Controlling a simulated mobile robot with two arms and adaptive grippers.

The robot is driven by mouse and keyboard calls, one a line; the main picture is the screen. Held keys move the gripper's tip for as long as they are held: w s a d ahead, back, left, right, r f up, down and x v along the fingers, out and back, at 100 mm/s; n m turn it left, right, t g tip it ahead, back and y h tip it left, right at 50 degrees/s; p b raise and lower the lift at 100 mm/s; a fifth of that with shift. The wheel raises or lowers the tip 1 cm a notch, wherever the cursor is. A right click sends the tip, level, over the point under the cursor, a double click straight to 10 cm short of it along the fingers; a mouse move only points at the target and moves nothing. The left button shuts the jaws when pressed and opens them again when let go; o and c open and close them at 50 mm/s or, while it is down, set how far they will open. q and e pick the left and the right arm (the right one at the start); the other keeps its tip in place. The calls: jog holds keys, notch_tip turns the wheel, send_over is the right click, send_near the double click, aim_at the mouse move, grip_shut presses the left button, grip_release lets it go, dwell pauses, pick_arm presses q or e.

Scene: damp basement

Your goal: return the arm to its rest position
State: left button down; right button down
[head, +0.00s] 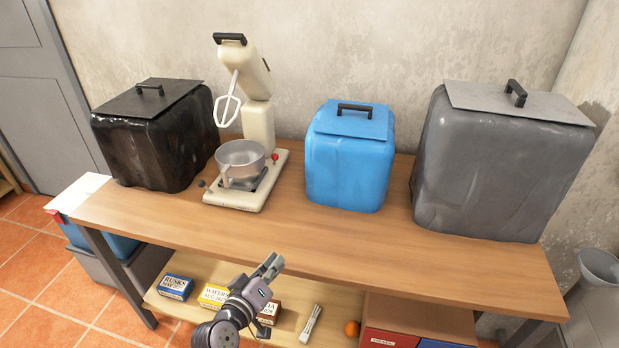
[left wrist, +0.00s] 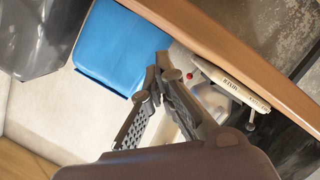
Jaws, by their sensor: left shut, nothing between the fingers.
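My left gripper (head: 271,265) is in the head view at the lower middle, in front of the table's front edge, with the lower shelf behind it. Its fingers are shut and empty. In the left wrist view the fingertips (left wrist: 160,64) meet, with the blue bin and the mixer beyond them. They touch nothing that I can see. My left arm comes up from the bottom edge of the head view and hides part of the lower shelf. My right gripper is in neither view.
The wooden table (head: 380,245) holds a black bin (head: 155,140), a cream stand mixer (head: 258,130) with a metal bowl (head: 240,160), a blue bin (head: 348,165) and a grey bin (head: 490,165). Boxes (head: 175,287) and an orange ball (head: 352,328) are on the lower shelf.

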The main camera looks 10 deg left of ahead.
pick_arm(q)
jog(key=s+f+m+g+p, duration=0.1)
jog(key=s+f+g, duration=0.3)
jog(key=f, duration=0.6)
jog(key=s+f+m+g+y, duration=0.1)
jog(key=s+f+m, duration=0.1)
jog(key=s+f, duration=0.7)
jog(key=s+f+m+g+p, duration=0.1)
jog(key=s+f+g, duration=0.2)
jog(key=f, duration=0.9)
jog(key=s+a+f+m+g, duration=0.1)
jog(key=s+f, duration=0.3)
jog(key=s, duration=0.5)
jog(key=s+a+f+m+g+y, duration=0.1)
jog(key=s+f, duration=0.4)
jog(key=s, duration=0.5)
jog(key=s+a+f+m+g+y, duration=0.1)
jog(key=s+a+f+m+g, duration=0.2)
jog(key=s, duration=0.7)
notch_tip(320, 180, down, 2)
jog(key=shift+s+a+f+g+p, duration=0.1)
jog(key=shift+s+a+g+p, duration=0.15)
jog(key=shift+a+g+p, duration=0.3)
